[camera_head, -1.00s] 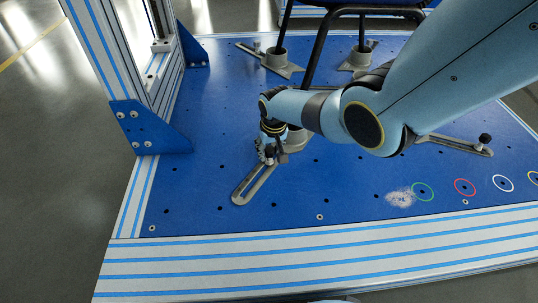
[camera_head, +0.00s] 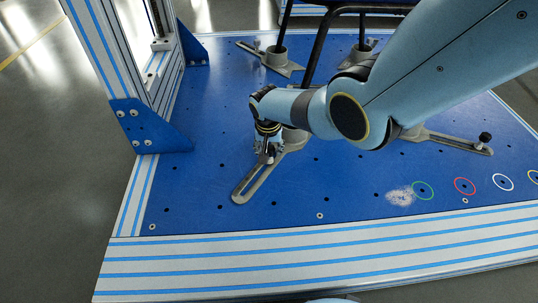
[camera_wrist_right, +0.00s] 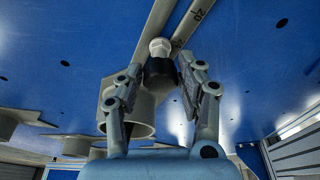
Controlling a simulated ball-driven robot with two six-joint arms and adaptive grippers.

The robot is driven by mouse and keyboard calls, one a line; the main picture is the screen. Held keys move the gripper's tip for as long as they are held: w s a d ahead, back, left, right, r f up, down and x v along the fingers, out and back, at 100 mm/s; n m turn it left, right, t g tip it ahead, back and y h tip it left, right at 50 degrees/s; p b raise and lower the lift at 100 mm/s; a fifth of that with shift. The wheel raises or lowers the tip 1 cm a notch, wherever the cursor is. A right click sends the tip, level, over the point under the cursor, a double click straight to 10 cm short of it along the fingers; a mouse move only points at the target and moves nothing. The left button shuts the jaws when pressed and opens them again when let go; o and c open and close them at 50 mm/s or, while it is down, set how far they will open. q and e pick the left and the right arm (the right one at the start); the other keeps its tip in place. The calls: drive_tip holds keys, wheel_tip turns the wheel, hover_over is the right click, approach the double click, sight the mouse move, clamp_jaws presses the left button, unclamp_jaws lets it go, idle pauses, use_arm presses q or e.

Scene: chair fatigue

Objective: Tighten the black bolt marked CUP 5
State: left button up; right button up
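A black bolt (camera_wrist_right: 159,72) with a pale metal hex part stands at a slotted grey clamp bar (camera_wrist_right: 185,27) in the right wrist view. Its CUP 5 label is not readable. My right gripper (camera_wrist_right: 160,64) is open, with one finger on each side of the bolt; gaps show between the fingers and it. In the head view the right gripper (camera_head: 268,152) points down over the same slotted bar (camera_head: 252,186) and largely hides the bolt. My left gripper is not in view.
Another slotted bar with a black bolt (camera_head: 485,138) lies to the right. A blue corner bracket (camera_head: 145,130) stands left. The blue plate (camera_head: 330,185) in front is mostly clear.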

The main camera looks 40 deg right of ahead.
drive_tip(key=shift+o, duration=1.3)
drive_tip(key=n, duration=0.2)
drive_tip(key=shift+d+r+n+p, duration=0.1)
drive_tip(key=shift+n+p, duration=0.2)
drive_tip(key=shift+n, duration=0.1)
drive_tip(key=shift+n+t+y, duration=0.3)
drive_tip(key=shift+n+y, duration=0.1)
drive_tip(key=shift+n, duration=0.3)
drive_tip(key=n+y, duration=0.1)
drive_tip(key=n, duration=0.3)
drive_tip(key=shift+d, duration=0.1)
